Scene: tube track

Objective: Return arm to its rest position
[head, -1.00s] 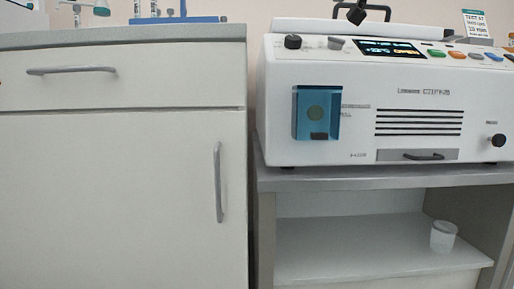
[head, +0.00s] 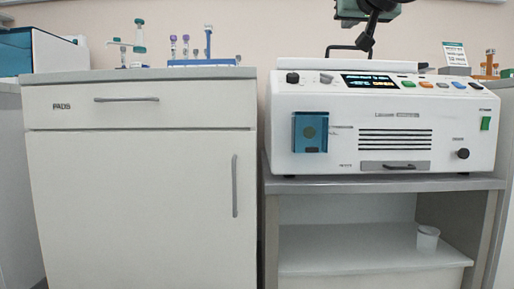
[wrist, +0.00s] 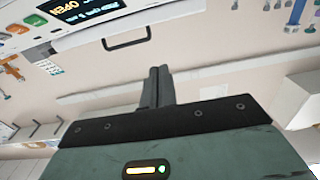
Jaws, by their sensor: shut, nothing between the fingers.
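My gripper (head: 366,42) hangs above the white benchtop machine in the head view, with its dark fingers pointing down. In the wrist view the two dark fingers of my gripper (wrist: 158,80) are pressed together with nothing between them. The white machine (head: 470,115) has a lit display (head: 370,81), coloured buttons and a blue panel on its front. In the wrist view its display (wrist: 80,8) appears upside down and reads OPEN. A dark handle (wrist: 127,40) shows just beyond the fingers, apart from them in the picture.
A white cabinet (head: 140,190) stands left of the machine, with a blue tube rack (head: 205,63) and small lab items on top. The machine rests on a grey stand (head: 300,185). A white cup (head: 428,238) is on its lower shelf. A sign (head: 455,54) stands behind.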

